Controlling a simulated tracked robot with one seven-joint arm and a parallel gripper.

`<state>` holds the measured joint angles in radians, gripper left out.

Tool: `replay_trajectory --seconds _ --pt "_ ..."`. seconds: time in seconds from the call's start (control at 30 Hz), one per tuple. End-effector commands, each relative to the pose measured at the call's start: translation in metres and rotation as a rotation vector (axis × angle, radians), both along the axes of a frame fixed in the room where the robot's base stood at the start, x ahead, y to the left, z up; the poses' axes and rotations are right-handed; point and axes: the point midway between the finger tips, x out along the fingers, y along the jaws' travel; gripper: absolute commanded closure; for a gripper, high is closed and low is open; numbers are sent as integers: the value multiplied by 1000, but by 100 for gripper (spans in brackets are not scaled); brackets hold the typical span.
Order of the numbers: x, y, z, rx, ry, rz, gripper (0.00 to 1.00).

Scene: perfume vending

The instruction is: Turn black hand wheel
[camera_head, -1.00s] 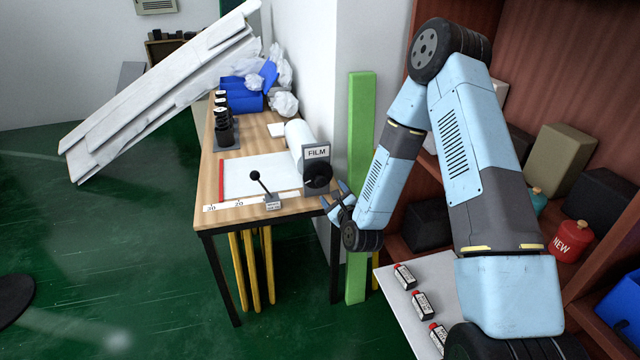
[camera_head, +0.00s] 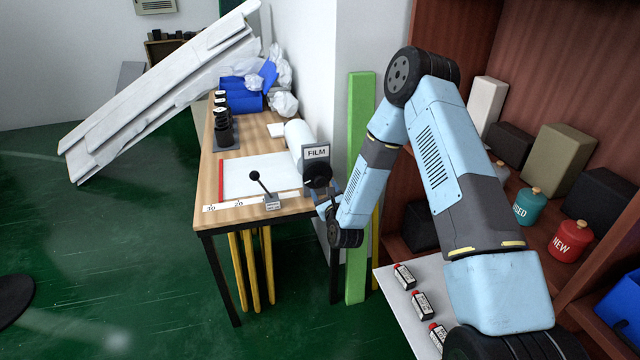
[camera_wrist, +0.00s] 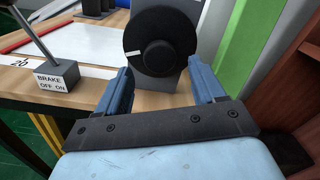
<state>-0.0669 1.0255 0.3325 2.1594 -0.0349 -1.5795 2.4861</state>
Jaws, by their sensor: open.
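The black hand wheel (camera_head: 317,176) is a dark disc with a central hub, below the FILM sign (camera_head: 317,152) at the right end of the wooden table. In the wrist view the hand wheel (camera_wrist: 160,42) shows a white mark on its left side, and its hub lies between and beyond my fingers. My gripper (camera_head: 329,198) is open and empty, just in front of and below the wheel. In the wrist view the blue fingers of my gripper (camera_wrist: 160,82) stand apart on either side of the hub; I cannot tell whether they touch the wheel.
A brake lever (camera_head: 262,188) on a small labelled block (camera_wrist: 56,76) stands left of the wheel. A green post (camera_head: 358,190) stands close on the right, with a brown shelf unit (camera_head: 395,245) beyond. A film roll (camera_head: 298,140) lies behind the wheel on the table (camera_head: 210,180).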

Motion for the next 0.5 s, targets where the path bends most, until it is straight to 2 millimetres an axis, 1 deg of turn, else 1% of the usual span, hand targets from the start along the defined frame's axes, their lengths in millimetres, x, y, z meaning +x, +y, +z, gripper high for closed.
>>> replay_trajectory --seconds 0.03,0.1,0.23,0.4,0.5 --pt "8 3 0 -1 -3 1 31" --pt "19 6 0 -1 -3 1 31" --pt "35 11 0 -1 -1 0 31" --pt "47 14 0 -1 0 0 31" --pt "49 14 0 -1 1 0 31"
